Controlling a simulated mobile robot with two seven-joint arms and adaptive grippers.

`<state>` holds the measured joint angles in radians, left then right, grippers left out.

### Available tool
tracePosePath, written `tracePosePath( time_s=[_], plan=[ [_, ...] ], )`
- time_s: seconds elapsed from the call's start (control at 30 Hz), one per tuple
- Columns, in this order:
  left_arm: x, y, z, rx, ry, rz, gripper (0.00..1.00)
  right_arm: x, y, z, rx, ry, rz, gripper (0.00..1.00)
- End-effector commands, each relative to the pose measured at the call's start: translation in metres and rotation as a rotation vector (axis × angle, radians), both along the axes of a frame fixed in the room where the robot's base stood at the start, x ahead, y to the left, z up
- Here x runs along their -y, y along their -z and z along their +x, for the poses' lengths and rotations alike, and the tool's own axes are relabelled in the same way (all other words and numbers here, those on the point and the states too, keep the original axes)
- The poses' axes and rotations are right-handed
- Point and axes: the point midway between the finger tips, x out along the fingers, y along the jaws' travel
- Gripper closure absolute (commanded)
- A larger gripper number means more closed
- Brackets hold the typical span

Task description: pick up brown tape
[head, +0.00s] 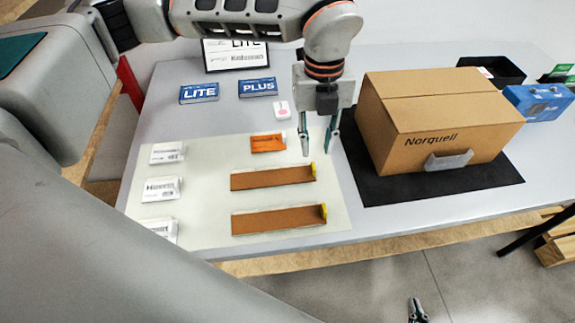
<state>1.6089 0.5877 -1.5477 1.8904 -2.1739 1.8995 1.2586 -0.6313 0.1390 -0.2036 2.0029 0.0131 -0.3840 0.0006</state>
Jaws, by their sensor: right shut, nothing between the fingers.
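Two long brown strips, each with a yellow tab at its right end, lie on the pale mat: a far one (272,178) and a near one (279,220). They look like the brown tape. My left gripper (318,146) points down with its two fingers apart, above the right edge of the mat, just beyond the far strip's yellow end. Nothing shows between its fingers, and it appears clear of both strips. My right gripper (417,312) is at the bottom edge, in front of the table over the floor, shut and empty.
A closed cardboard box (432,115) stands on a black mat (390,190) to the right. An orange packet (267,143) and several white packets (161,189) lie on the pale mat (205,190). Blue LITE (199,93) and PLUS (258,87) boxes sit behind.

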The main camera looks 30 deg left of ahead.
Motion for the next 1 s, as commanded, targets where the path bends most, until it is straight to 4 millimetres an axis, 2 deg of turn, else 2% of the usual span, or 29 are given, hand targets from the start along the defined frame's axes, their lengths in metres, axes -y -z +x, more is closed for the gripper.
tracePosePath(
  time_s=[0.1,0.47,0.8,1.0],
  plan=[
    [-0.010,-0.001,0.006,0.019,-0.030,0.031,0.75,0.000,0.001,0.000,-0.001,0.000,-0.001,1.00],
    [-0.007,0.029,0.004,0.019,-0.029,0.031,0.75,0.002,0.005,-0.002,-0.006,-0.001,-0.006,1.00],
    [-0.003,0.073,-0.001,0.017,-0.029,0.030,0.75,0.002,0.011,-0.007,-0.015,-0.001,-0.009,1.00],
    [-0.003,0.074,0.000,0.020,-0.028,0.029,0.75,0.002,0.009,-0.006,-0.012,-0.002,-0.009,1.00]
  ],
)
